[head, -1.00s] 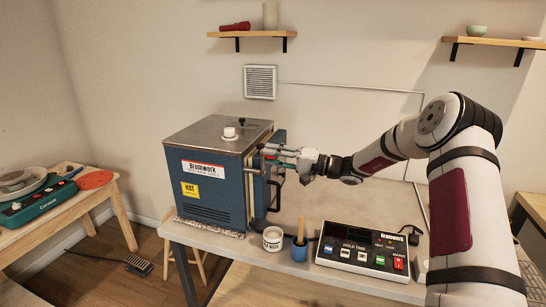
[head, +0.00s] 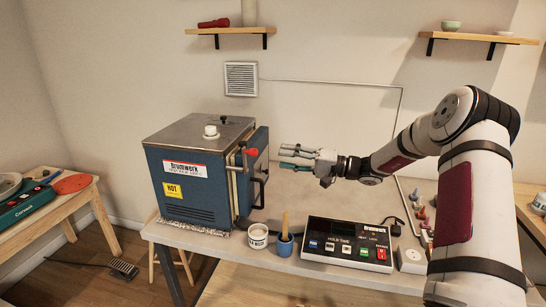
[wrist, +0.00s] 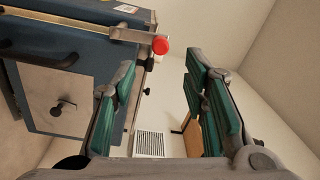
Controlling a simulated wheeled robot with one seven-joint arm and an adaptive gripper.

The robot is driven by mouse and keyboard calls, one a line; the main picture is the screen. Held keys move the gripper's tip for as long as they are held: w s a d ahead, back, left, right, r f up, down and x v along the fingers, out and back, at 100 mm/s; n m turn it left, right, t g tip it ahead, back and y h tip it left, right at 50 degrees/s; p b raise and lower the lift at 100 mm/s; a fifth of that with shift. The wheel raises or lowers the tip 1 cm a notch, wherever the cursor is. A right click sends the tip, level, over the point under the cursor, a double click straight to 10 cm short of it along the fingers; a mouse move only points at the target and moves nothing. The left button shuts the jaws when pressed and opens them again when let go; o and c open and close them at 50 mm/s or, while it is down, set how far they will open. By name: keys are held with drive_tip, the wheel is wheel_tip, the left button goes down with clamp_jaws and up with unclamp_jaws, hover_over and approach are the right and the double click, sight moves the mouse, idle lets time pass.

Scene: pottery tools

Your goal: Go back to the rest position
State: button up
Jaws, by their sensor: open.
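My gripper (head: 282,157) is in the air to the right of the blue kiln (head: 195,182), level with the upper part of its door side. Its fingers point left toward the kiln. In the wrist view my gripper (wrist: 165,100) shows two green-padded fingers spread wide with nothing between them. The red-tipped latch handle (head: 250,152) on the kiln is just left of the fingertips and apart from them. In the wrist view the red knob (wrist: 160,45) shows beyond the left finger. The kiln door looks closed, with its dark handle (head: 262,190) on the right side.
A white cup (head: 258,236), a blue pot (head: 285,246) with a brush and a control box (head: 348,243) stand on the grey table below my arm. Several small coloured items (head: 425,215) lie at the right. Shelves (head: 230,31) hang above. The air around my gripper is clear.

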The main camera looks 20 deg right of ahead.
drive_tip(key=shift+s+d, duration=0.45)
drive_tip(key=shift+d, duration=0.15)
idle(0.3)
